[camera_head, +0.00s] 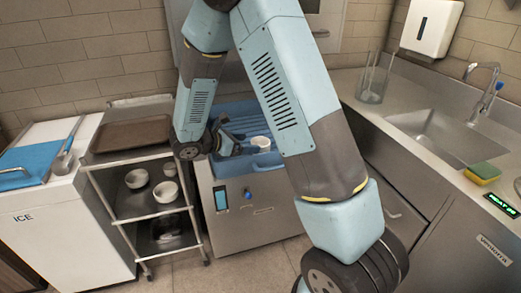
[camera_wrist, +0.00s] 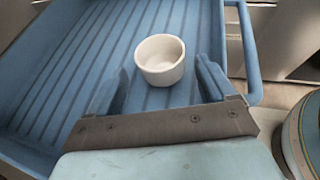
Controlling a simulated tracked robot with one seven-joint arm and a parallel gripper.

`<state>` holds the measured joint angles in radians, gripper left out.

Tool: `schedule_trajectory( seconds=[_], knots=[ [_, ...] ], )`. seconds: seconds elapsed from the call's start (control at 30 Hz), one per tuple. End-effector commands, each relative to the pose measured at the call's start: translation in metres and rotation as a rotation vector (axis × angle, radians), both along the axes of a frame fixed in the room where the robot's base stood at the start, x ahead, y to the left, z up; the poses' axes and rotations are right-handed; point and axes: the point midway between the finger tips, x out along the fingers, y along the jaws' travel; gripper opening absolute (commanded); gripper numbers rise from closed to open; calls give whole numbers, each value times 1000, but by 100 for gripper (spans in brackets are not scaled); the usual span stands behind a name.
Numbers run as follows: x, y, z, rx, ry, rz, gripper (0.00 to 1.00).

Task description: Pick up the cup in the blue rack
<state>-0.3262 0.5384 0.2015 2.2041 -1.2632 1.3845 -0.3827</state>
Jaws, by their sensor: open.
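A small white cup (camera_wrist: 160,62) stands upright in the blue rack (camera_wrist: 50,75), on its ribbed floor near the right side wall. The cup (camera_head: 261,143) and the rack (camera_head: 236,167) also show in the head view, on top of a steel machine. My gripper (camera_wrist: 162,85) is open, with one blue finger to the left and one to the right of the cup's near side in the wrist view. The fingers look apart from the cup.
A steel cart (camera_head: 122,189) left of the machine carries a brown tray (camera_head: 130,135) and white bowls (camera_head: 137,179). A white ice chest (camera_head: 60,230) stands further left. A sink counter (camera_head: 400,110) with a glass container (camera_head: 372,85) and a sponge (camera_head: 483,173) is at right. The rack's left part is empty.

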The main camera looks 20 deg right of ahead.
Motion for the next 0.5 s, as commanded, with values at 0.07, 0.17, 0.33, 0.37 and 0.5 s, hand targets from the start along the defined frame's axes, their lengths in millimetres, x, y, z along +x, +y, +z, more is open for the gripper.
schedule_trajectory(
  seconds=[0.07,0.17,0.33,0.37,0.5],
  knots=[
    [1,-6,-2,0,1,-3,84],
    [5,-16,-5,0,0,-3,84],
    [11,-37,-14,0,1,-4,84],
    [12,-40,-15,0,1,-3,84],
    [14,-45,-17,0,0,-1,84]
  ],
)
